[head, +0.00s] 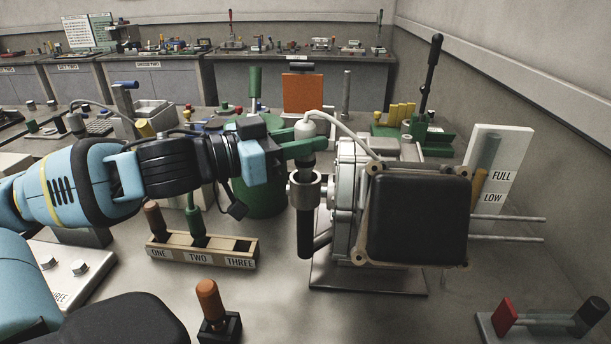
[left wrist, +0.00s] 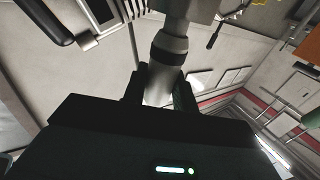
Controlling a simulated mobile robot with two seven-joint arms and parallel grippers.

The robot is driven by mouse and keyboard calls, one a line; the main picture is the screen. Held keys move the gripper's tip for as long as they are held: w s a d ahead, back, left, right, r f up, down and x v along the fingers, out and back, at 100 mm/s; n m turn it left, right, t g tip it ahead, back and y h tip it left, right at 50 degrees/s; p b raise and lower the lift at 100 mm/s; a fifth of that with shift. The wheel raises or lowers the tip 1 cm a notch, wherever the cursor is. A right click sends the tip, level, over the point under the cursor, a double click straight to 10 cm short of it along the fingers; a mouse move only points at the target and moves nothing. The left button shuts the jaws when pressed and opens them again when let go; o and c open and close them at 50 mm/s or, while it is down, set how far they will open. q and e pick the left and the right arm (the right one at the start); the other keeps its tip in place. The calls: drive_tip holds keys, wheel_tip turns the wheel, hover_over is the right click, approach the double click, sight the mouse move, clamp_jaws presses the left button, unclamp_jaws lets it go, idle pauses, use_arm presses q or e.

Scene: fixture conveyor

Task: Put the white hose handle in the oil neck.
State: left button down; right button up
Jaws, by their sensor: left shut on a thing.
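My left gripper (head: 307,148) comes in from the left and is shut on the white hose handle (head: 306,129). The handle is upright, with its pale hose looping off to the right. Its dark lower part points down at the oil neck, whose grey collar (head: 304,191) stands beside the engine-like housing (head: 345,190). The handle looks lined up over the collar; I cannot tell how deep its tip sits inside. A dark tube shows below the collar. In the left wrist view a grey cylindrical piece (left wrist: 165,72) with a dark band stands between the fingers. My right gripper is not visible.
A rack marked ONE, TWO, THREE (head: 200,255) with handles stands at left. An orange-handled piece (head: 212,305) is in front. A FULL/LOW gauge board (head: 497,165) stands at right, and a red and black handled fixture (head: 540,319) lies front right. A green drum (head: 262,195) is behind the neck.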

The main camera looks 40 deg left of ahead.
use_arm(q)
drive_tip(key=shift+f, duration=0.3)
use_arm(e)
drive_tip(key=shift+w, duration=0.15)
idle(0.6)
use_arm(q)
drive_tip(key=c, duration=1)
unclamp_jaws()
drive_tip(key=shift+c, duration=0.2)
drive_tip(key=shift+s+a+r+p, duration=0.1)
drive_tip(key=shift+s+p, duration=0.2)
drive_tip(key=shift+p, duration=0.2)
drive_tip(key=p+v, duration=0.5)
drive_tip(key=v, duration=0.2)
drive_tip(key=shift+p, duration=0.35)
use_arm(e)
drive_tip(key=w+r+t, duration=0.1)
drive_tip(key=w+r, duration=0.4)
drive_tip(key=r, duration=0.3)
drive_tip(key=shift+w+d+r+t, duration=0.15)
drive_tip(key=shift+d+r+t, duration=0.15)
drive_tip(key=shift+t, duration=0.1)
use_arm(q)
drive_tip(key=shift+s, duration=0.1)
